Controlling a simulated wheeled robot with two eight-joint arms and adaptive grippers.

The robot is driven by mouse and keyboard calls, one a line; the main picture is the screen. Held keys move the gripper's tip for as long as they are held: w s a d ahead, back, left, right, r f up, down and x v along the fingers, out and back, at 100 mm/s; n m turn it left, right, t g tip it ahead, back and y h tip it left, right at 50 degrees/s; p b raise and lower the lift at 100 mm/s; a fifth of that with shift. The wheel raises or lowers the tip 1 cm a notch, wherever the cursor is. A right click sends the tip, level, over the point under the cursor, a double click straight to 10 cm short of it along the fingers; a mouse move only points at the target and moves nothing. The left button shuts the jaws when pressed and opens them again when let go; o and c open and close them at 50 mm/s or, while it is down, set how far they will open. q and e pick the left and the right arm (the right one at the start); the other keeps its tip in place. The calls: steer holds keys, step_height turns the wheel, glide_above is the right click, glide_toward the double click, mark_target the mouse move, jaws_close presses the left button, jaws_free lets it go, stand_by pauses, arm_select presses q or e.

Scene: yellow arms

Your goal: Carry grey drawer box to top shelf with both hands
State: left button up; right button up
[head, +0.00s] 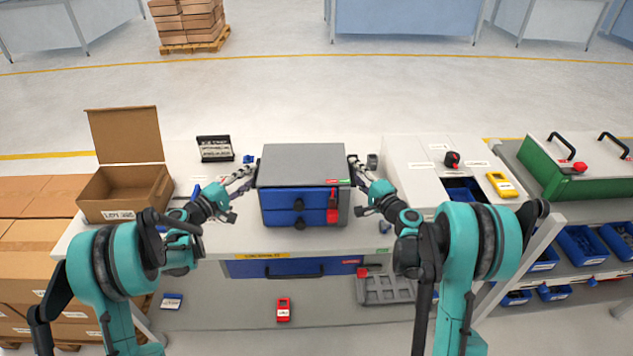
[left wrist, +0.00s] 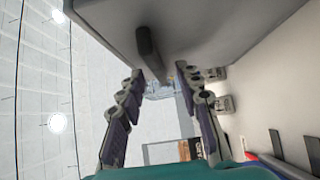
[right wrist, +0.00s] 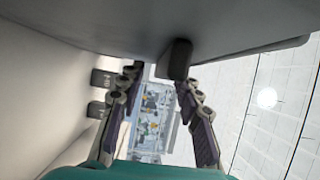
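The grey drawer box (head: 303,165), with blue drawers and black knobs, stands upright on the white table, near the middle. A red tag hangs at its front right. A dark handle shows on its side in the left wrist view (left wrist: 149,52) and another in the right wrist view (right wrist: 179,58). My left gripper (left wrist: 163,76) is open at the box's left side, its fingertips close to the handle. My right gripper (right wrist: 158,78) is open at the right side, close to that handle. Whether either touches is unclear. I cannot make out the top shelf.
On the table (head: 215,238), an open cardboard box (head: 125,190) stands left and a black-framed sign (head: 215,148) behind. A white unit (head: 412,178) and a green case (head: 560,170) stand right. A lower shelf (head: 235,306) holds a red device (head: 283,309).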

arm_select(q)
steer(key=shift+w+d, duration=0.25)
steer(key=shift+d, duration=0.05)
arm_select(e)
steer(key=shift+w+a, duration=0.15)
steer(key=shift+w, duration=0.15)
arm_select(q)
jaws_close()
arm_select(e)
jaws_close()
arm_select(q)
steer(key=shift+r, duration=0.2)
arm_select(e)
steer(key=shift+r, duration=0.15)
